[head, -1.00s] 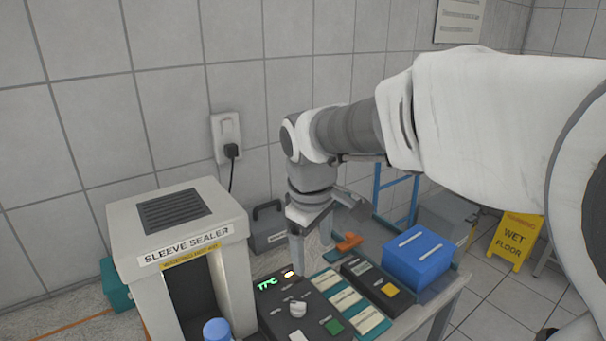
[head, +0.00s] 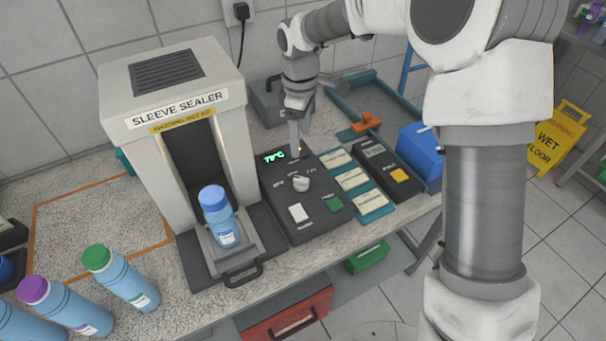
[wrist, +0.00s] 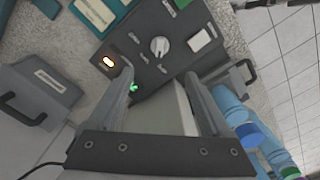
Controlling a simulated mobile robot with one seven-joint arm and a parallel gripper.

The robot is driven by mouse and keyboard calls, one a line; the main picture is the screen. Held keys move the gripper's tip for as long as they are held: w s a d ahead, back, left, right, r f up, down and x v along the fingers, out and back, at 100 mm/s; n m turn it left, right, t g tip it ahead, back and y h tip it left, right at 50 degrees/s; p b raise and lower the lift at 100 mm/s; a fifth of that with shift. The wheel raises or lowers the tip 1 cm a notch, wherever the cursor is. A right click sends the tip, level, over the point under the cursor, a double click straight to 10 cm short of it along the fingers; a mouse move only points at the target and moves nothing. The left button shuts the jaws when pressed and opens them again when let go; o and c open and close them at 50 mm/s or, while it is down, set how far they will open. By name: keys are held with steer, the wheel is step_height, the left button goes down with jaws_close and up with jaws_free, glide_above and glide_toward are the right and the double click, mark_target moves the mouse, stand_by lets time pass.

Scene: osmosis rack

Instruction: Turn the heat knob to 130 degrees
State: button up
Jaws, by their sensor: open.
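The heat knob (head: 301,184) is a round white knob on the dark control box (head: 283,222); it also shows in the wrist view (wrist: 160,46). A green display (head: 273,157) at the box's back left seems to read about 70 °C, but the digits are small. An orange-lit spot (wrist: 109,62) glows beside the display. My gripper (head: 297,140) is over the back edge of the control box, behind the knob and apart from it. In the wrist view my gripper (wrist: 160,80) is open, with nothing between its fingers. The angle marks around the knob are not legible.
The sleeve sealer (head: 178,100) stands left of the box, with a blue bottle (head: 217,215) in front of its opening. A white button (head: 298,213) and a green button (head: 334,203) lie in front of the knob. Label cards (head: 352,179) and a yellow-button device (head: 385,165) are to the right.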

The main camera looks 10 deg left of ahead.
mark_target(301, 178)
step_height(301, 178, down, 14)
steer(key=shift+f, duration=0.15)
stand_by(0.3)
jaws_close()
